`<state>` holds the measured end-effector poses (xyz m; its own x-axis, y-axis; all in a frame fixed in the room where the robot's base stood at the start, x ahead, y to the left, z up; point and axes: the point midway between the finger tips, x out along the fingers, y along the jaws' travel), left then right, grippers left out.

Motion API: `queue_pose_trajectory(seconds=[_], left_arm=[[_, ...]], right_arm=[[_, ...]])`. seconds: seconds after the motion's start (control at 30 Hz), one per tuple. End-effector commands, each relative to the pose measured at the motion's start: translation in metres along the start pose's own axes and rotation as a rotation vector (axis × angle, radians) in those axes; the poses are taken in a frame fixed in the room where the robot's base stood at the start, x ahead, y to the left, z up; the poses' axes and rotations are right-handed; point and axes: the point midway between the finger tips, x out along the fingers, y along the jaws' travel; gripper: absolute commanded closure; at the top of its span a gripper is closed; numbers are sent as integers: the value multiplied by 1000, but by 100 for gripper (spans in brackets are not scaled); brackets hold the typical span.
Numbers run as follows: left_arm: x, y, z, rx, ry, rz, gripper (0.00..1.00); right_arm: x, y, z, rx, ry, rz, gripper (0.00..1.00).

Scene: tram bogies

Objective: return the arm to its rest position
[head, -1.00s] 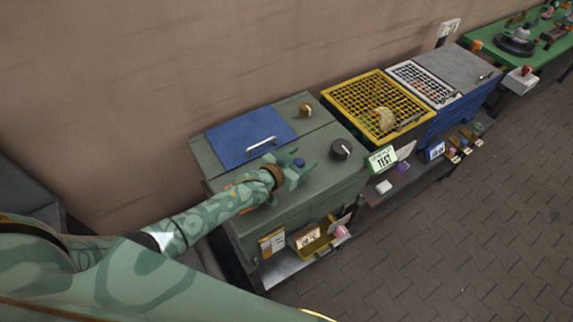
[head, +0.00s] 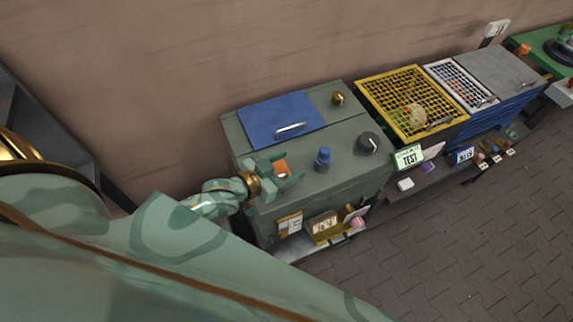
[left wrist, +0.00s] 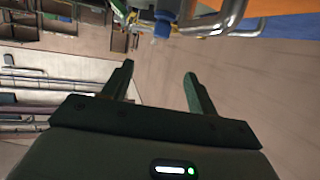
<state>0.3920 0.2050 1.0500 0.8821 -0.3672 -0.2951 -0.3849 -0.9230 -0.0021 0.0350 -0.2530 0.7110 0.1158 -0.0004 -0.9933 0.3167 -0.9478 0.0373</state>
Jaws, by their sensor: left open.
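My left gripper (head: 284,178) is open over the front left of the green-grey cabinet top (head: 330,145) in the head view. Its two fingers also show apart in the left wrist view (left wrist: 158,85), with nothing between them. An orange patch (head: 280,167) shows just behind the fingers; I cannot tell what it belongs to. A blue knob (head: 323,158) stands on the cabinet to the right of the gripper, apart from it. My right gripper is not in view.
The cabinet has a blue lid (head: 280,122) with a metal handle, a black dial (head: 367,143) and a brass knob (head: 338,98). A yellow mesh crate (head: 412,104) stands to the right. Small items sit on a low shelf (head: 300,250). Paved floor (head: 480,240) is clear.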

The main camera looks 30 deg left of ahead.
Motion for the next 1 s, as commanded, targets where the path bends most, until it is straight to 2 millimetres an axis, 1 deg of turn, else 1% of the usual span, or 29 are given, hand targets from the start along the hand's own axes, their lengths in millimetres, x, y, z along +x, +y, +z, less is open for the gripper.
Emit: queue_pose_trajectory(seconds=[0.37, 0.47, 0.57, 0.67, 0.8, 0.87, 1.0], left_arm=[[0, 1, 0, 2, -3, 0, 42], [-2, 7, -2, 38, -36, -10, 42], [-11, 17, -5, 130, -129, -44, 42], [-31, 18, -10, 256, -264, -108, 42], [-65, 6, -18, 391, -443, -202, 42], [-80, 0, -20, 434, -510, -238, 42], [-117, -15, -27, 509, -659, -315, 42]], right_arm=[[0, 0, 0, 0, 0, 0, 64], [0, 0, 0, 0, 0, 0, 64], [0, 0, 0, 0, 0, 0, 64], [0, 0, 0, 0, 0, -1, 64], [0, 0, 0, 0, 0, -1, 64], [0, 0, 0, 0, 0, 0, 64], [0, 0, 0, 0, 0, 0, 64]])
